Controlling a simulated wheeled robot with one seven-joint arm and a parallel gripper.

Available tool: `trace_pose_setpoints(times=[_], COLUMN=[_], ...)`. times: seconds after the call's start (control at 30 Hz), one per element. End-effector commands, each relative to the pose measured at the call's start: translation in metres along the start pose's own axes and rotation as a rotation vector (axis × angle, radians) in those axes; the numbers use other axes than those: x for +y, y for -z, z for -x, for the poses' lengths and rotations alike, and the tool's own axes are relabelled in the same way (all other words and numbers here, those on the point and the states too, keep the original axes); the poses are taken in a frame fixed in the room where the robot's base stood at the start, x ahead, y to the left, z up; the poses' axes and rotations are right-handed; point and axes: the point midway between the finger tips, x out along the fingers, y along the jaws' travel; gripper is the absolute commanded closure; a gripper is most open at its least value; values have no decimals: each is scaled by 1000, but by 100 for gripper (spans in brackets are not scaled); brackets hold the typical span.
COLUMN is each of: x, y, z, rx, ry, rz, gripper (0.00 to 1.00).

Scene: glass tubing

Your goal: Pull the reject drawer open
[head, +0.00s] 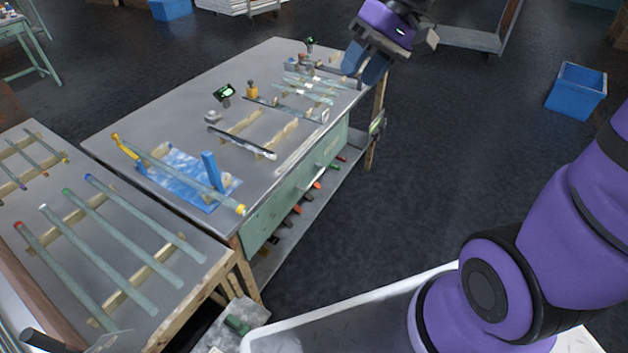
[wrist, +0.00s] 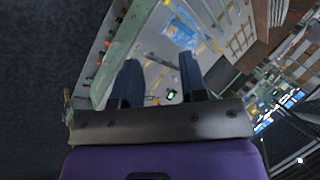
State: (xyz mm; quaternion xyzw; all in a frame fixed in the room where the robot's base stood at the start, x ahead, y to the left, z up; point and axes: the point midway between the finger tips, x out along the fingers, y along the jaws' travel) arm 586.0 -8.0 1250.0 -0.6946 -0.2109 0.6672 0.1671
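The grey-topped workbench (head: 170,125) has a green front (head: 300,190) below its top, with what looks like a drawer front and a small pale handle toward its far half. The drawer looks shut; I cannot read any reject label. The green front also shows in the wrist view (wrist: 122,45), at upper left beyond the fingers. My gripper (head: 365,70) is above the bench's far right corner, apart from the drawer. In the wrist view my gripper (wrist: 160,82) has its two dark blue fingers spread, with nothing between them.
Glass tubes on wooden rests, a blue stand (head: 180,180) and small instruments lie on the bench top. A lower shelf (head: 290,225) holds red and dark items. A second table (head: 110,235) with tubes stands at left. A blue bin (head: 577,90) is at right. Floor before the drawer is clear.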

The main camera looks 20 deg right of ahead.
Motion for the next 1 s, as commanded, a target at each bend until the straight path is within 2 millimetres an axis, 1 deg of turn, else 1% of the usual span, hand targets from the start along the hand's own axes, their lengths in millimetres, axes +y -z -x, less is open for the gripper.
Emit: trace_pose_setpoints(times=[0.03,0.17,0.37,0.57,0.77,1.0], x=[4,12,31,57,91,142], y=[12,40,82,122,157,191], z=[-9,-29,-62,-100,-142,-198], rx=[-16,-33,-34,-2,61,173], ry=[39,141,295,440,568,693], rz=[-13,-34,-74,-121,-177,-256], gripper=[61,61,61,61,61,61])
